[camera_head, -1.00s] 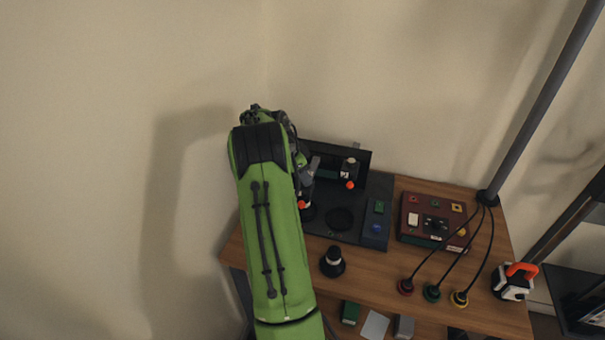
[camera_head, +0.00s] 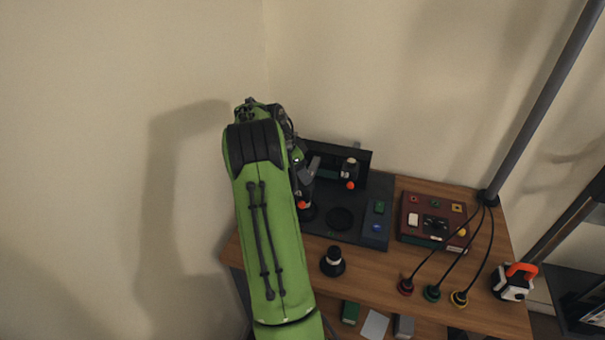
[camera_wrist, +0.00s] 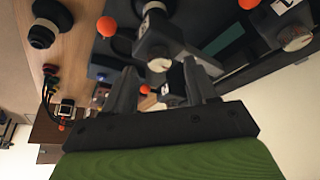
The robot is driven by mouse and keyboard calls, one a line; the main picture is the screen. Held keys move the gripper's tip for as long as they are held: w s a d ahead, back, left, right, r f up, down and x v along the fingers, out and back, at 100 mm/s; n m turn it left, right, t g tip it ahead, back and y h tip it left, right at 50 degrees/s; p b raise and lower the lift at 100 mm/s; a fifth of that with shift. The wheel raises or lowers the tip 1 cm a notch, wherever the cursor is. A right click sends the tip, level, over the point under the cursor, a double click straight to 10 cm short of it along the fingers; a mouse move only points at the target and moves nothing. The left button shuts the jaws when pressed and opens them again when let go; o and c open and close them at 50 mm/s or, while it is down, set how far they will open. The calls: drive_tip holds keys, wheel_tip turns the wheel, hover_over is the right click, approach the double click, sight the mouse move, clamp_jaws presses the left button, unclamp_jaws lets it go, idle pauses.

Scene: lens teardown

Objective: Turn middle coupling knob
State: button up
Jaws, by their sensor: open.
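Several dark coupling units with orange ball-ended knobs stand on the black fixture (camera_head: 365,222). In the wrist view one dark unit (camera_wrist: 155,38) with a pale round end lies just beyond my gripper (camera_wrist: 160,72), in line with the gap between its fingers. My gripper is open, and I cannot tell if it touches this unit. An orange ball (camera_wrist: 107,26) is left of it; another orange ball (camera_wrist: 145,89) shows between the fingers. A further unit (camera_wrist: 295,36) is at the right. I cannot tell which is the middle knob.
A black-and-white round part (camera_head: 333,262) stands on the wooden table (camera_head: 385,265) in front of the fixture. A dark red control box (camera_head: 430,218) is to the right, with cables to red, green and yellow plugs (camera_head: 432,293). A grey pole (camera_head: 540,95) rises behind.

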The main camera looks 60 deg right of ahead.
drive_tip(key=p+v, duration=0.3)
drive_tip(key=v, duration=1)
drive_tip(key=shift+r, duration=0.2)
drive_tip(key=shift+w, duration=0.1)
